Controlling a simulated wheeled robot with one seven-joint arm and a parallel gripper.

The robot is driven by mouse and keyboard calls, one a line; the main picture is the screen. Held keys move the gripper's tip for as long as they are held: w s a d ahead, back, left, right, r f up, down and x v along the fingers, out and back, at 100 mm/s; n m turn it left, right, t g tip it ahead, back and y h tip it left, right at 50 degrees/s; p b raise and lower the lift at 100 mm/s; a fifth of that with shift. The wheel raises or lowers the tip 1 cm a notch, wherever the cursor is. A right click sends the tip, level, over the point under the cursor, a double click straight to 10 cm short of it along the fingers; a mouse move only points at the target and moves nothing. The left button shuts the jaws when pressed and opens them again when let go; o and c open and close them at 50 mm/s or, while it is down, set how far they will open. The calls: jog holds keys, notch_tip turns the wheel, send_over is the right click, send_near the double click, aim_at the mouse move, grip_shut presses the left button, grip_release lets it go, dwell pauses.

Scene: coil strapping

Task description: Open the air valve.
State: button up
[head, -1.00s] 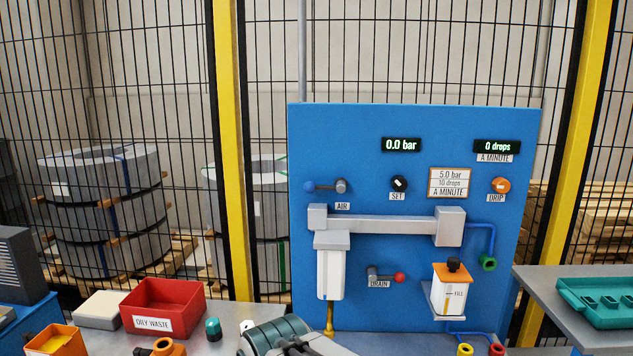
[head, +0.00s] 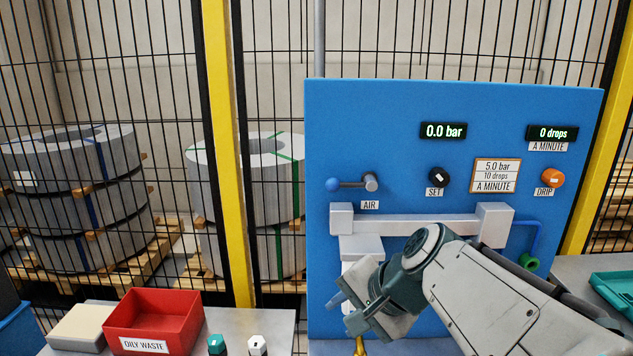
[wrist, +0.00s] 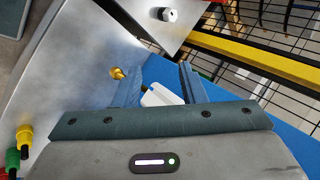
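The air valve (head: 371,183) is on the upper left of the blue panel (head: 400,105), above the AIR label (head: 370,205). Its lever points left and ends in a blue ball knob (head: 333,185). The pressure display (head: 443,131) reads 0.0 bar. My gripper (head: 337,312) is in front of the panel, below and apart from the valve. In the wrist view its two fingers (wrist: 158,90) stand apart with nothing held between them. A white part of the panel unit shows beyond them. The valve is not visible in the wrist view.
A grey manifold bar (head: 420,225) runs across the panel between valve and gripper. The black SET knob (head: 439,177) and orange DRIP knob (head: 553,178) are to the right. A red oily-waste bin (head: 153,318) stands on the bench at left. Space before the valve is clear.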

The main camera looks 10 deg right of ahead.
jog(key=w+d+r+m+t+y, duration=0.1)
jog(key=w+d+r+m+t, duration=0.2)
jog(key=w+r+m, duration=0.3)
jog(key=m+t+p, duration=0.1)
jog(key=m+t, duration=0.4)
jog(key=m, duration=0.1)
send_near(338, 185)
jog(key=p+x, duration=0.1)
jog(key=x, duration=0.9)
jog(key=shift+a+p, duration=0.1)
jog(key=shift+p, duration=0.25)
jog(key=shift+c, duration=0.4)
grip_shut()
